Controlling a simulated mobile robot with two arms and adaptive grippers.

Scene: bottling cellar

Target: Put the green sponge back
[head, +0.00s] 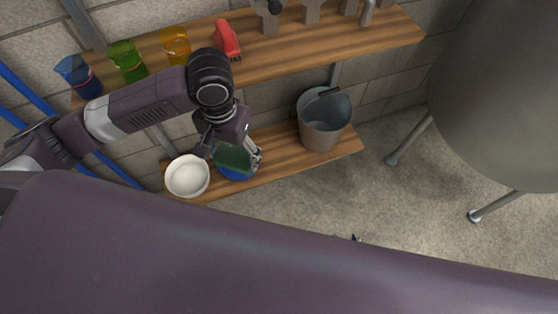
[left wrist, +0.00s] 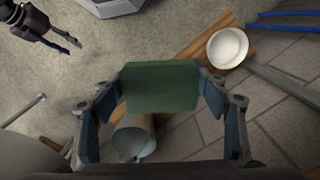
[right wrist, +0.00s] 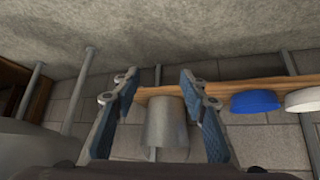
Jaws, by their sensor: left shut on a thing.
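The green sponge (head: 229,156) is held between the fingers of my left gripper (head: 233,153), above the blue bowl (head: 238,174) on the lower shelf in the head view. In the left wrist view the sponge (left wrist: 160,87) fills the space between the two finger pads. Any gap between the sponge and the bowl is hard to judge. My right gripper (right wrist: 160,82) is open and empty in its own wrist view. It also shows at the top left of the left wrist view (left wrist: 68,42).
The lower shelf (head: 278,146) also bears a white bowl (head: 187,176) and a grey bucket (head: 323,120). The upper shelf (head: 300,43) above holds blue, green (head: 127,61) and yellow cups and a red brush (head: 226,39). A large grey tank (head: 495,90) on legs stands at the right.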

